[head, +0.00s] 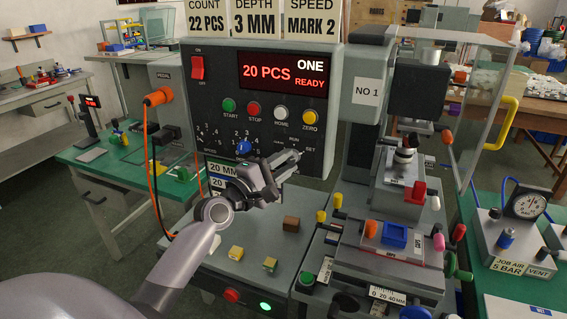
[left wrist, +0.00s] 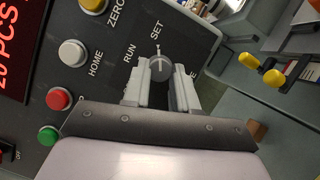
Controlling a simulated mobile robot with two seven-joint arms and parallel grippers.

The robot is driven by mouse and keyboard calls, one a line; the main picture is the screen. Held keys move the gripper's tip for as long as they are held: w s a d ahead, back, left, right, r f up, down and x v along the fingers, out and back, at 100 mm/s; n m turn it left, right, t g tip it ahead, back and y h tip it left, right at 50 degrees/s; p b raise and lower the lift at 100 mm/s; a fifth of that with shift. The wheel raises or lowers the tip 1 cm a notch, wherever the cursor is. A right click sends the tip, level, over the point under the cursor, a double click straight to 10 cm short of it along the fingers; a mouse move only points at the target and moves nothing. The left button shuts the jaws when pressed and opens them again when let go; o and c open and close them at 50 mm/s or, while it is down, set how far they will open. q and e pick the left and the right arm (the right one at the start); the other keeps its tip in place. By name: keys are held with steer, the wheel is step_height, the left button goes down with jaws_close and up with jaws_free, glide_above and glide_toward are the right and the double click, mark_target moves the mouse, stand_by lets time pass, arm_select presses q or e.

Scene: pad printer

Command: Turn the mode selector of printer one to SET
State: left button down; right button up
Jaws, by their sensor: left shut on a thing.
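Printer one's control panel (head: 218,100) faces me, with a red display reading "20 PCS ONE READY". My left gripper (head: 292,158) is at the panel's lower right, near the RUN and SET labels, and hides the mode selector there. In the left wrist view the mode selector (left wrist: 160,69) is a grey round knob between the fingertips of my left gripper (left wrist: 161,82), which is shut on it. A thin pointer at the knob's edge points towards the word SET, with RUN to its left. My right gripper is not in view.
Above the gripper is a row of green, red, white and yellow buttons (head: 310,117). A blue knob (head: 243,147) sits just left of the gripper. Below are a brown block (head: 291,224) and yellow blocks (head: 236,253). The printing unit with a clear guard (head: 487,110) stands to the right.

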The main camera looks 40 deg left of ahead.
arm_select(q)
steer(key=shift+r, duration=0.1)
steer(key=c, duration=0.9)
jaws_free()
steer(key=shift+s+a+f+b, duration=0.15)
steer(key=shift+s+a+b, duration=0.05)
steer(key=shift+s, duration=0.95)
steer(key=shift+s+a+f+b, duration=0.15)
steer(key=shift+s+f+b, duration=0.1)
steer(key=shift+s, duration=0.95)
steer(key=shift+s+a+f+b, duration=0.1)
steer(key=shift+s+a+b, duration=0.1)
steer(key=shift+s, duration=0.95)
